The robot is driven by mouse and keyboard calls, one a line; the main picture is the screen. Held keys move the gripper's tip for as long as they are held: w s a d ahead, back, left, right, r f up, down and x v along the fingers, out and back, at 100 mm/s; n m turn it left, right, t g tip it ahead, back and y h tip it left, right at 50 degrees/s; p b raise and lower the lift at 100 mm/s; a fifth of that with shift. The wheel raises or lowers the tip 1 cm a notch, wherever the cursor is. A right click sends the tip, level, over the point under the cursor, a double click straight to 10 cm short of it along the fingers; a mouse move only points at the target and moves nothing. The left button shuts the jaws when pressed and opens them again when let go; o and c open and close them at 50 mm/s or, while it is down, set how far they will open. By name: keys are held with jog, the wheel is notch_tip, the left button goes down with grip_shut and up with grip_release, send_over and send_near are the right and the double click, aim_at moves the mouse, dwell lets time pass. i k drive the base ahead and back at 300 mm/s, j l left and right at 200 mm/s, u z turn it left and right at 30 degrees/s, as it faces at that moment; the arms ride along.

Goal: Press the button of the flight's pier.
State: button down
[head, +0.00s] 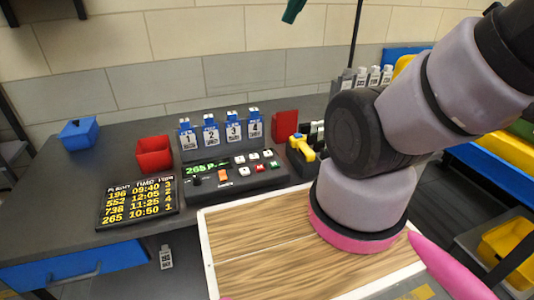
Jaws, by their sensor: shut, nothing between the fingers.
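A dark control console (228,187) stands on the grey counter. Its green display (208,167) seems to read "265 P-". It carries several white buttons (240,159), an orange one (223,176) and a red one (260,168); any markings on them are too small to read. A black flight board (139,203) in front of it to the left lists flight 265 at 10:50 with pier 1. The other rows show 196 with 3, 552 with 2 and 738 with 4. My arm fills the right side, apart from the console. My gripper is not in view.
Blue tags numbered 1 to 4 (209,135) stand behind the console. A red bin (154,154) and a blue bin (79,134) sit to the left. A yellow-handled tool (303,149) is just right of the console. A wood-topped board (270,245) with a white rim lies in front.

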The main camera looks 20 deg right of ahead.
aim_at(239, 159)
jog(key=k+j+z, duration=0.15)
jog(key=j+z, duration=0.25)
jog(key=k+j+z, duration=0.2)
jog(key=j+z, duration=0.15)
jog(key=k+j+z, duration=0.25)
jog(key=j+z, duration=0.15)
